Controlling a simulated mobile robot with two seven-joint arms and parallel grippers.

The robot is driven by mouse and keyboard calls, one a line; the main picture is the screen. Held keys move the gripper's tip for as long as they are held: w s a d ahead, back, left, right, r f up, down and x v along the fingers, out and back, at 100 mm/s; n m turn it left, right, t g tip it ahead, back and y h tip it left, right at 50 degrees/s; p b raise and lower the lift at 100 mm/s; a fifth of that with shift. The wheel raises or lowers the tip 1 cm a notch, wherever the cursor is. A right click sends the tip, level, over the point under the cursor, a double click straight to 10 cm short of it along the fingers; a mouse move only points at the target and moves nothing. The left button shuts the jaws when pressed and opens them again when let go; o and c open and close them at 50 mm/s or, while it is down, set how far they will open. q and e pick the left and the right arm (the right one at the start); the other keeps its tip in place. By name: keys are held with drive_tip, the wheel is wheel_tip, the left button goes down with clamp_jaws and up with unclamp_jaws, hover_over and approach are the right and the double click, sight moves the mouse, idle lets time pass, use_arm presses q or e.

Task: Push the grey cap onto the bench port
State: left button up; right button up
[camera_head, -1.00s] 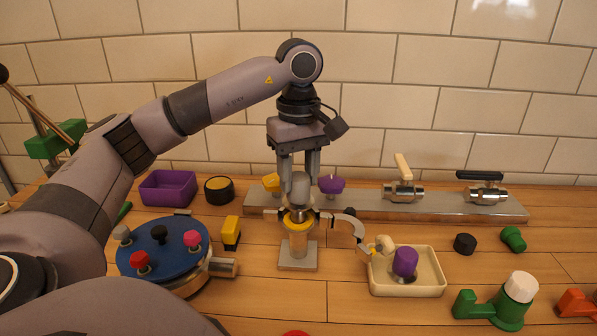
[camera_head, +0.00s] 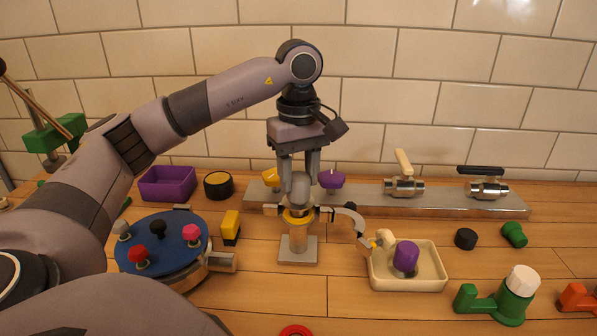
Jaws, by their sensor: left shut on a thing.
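The grey cap (camera_head: 300,184) is upright between the fingers of my left gripper (camera_head: 299,186), which is shut on it and points straight down. The bench port (camera_head: 298,243) is a metal post with a yellow collar (camera_head: 298,216) on a square base plate. The cap is directly over the post, its lower edge at the port's top just above the collar. I cannot tell how far it sits on the port. My right gripper is not in view.
A cream tray (camera_head: 436,268) holding a purple piece stands right of the port. A blue turntable (camera_head: 176,228) with several knobs and a yellow-black block (camera_head: 230,228) are on the left. A metal manifold (camera_head: 360,205) with valves runs behind. Bench in front is mostly clear.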

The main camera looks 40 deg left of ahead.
use_arm(q)
drive_tip(key=shift+f+b, duration=0.8)
drive_tip(key=shift+f, duration=0.4)
drive_tip(key=o, duration=1.2)
drive_tip(key=shift+o, duration=0.2)
drive_tip(key=shift+r, duration=0.1)
wheel_tip(320, 180, up, 5)
drive_tip(key=p, duration=0.4)
drive_tip(key=shift+p, duration=0.3)
